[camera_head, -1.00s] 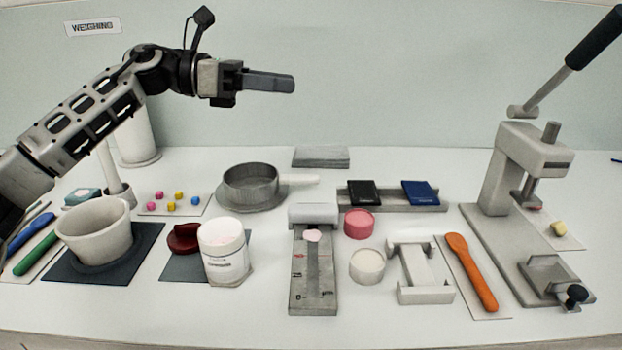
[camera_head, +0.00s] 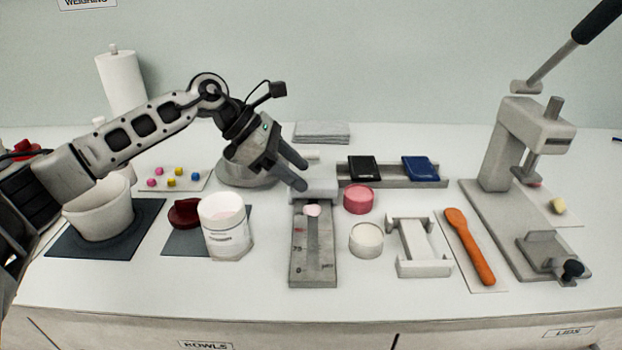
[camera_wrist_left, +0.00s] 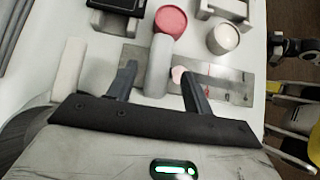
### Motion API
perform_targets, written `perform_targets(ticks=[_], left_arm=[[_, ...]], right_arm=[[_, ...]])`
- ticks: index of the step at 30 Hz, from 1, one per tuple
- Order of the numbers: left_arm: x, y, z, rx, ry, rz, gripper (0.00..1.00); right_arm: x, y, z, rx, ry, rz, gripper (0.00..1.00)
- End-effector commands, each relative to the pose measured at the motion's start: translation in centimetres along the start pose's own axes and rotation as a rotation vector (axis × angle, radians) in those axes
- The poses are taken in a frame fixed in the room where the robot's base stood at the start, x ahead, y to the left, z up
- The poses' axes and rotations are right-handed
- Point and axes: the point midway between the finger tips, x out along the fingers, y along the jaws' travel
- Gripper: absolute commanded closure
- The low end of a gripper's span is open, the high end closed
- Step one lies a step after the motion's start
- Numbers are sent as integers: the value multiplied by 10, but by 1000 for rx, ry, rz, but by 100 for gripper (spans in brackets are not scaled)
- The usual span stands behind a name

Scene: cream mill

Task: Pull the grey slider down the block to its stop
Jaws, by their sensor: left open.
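The grey slider (camera_head: 324,190) is a light rounded crosspiece at the far end of the grey block (camera_head: 313,268), which has a long groove and red and dark marks. A pink spot lies on the block just in front of the slider. My left gripper (camera_head: 303,176) is open and points down at the slider. In the left wrist view, the slider (camera_wrist_left: 159,62) shows between the two open fingers (camera_wrist_left: 158,72), one on each side; I cannot tell whether they touch it. The left fingers partly hide the slider's left end in the head view.
A pink round tub (camera_head: 358,199) stands close to the block's right, with a cream tub (camera_head: 366,239) nearer. A white jar (camera_head: 225,230) is to the left, a grey pan (camera_head: 240,168) behind-left. A rack (camera_head: 392,178) with black and blue cases is behind-right. The counter in front is clear.

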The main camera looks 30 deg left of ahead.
Motion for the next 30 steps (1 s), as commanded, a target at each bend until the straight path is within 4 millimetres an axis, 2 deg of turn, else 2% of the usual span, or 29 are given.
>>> perform_targets(ticks=[3, 9, 19, 20, 24, 25, 28, 30], left_arm=[[20, -1, 1, 0, -1, -2, 49], [39, 0, 0, -1, -1, 0, 49], [42, 0, 0, -1, 0, 1, 49], [42, 0, 0, -1, 0, 1, 55], [42, 0, 0, -1, 0, 1, 94], [42, 0, 0, -1, 0, 1, 100], [43, -1, 1, 1, 0, -1, 100], [48, -9, 6, 12, 0, -13, 100]], right_arm=[[-2, 0, -2, -4, 0, 2, 58], [-2, 0, -4, -7, 2, 3, 58], [-1, 0, -5, -11, 3, 2, 58], [-1, 0, -4, -11, 3, 2, 58], [-1, 0, -4, -11, 2, 2, 58], [-1, 0, -4, -11, 2, 1, 58], [-1, 0, -4, -11, 2, 1, 58], [-1, 0, -5, -11, 2, 1, 58]])
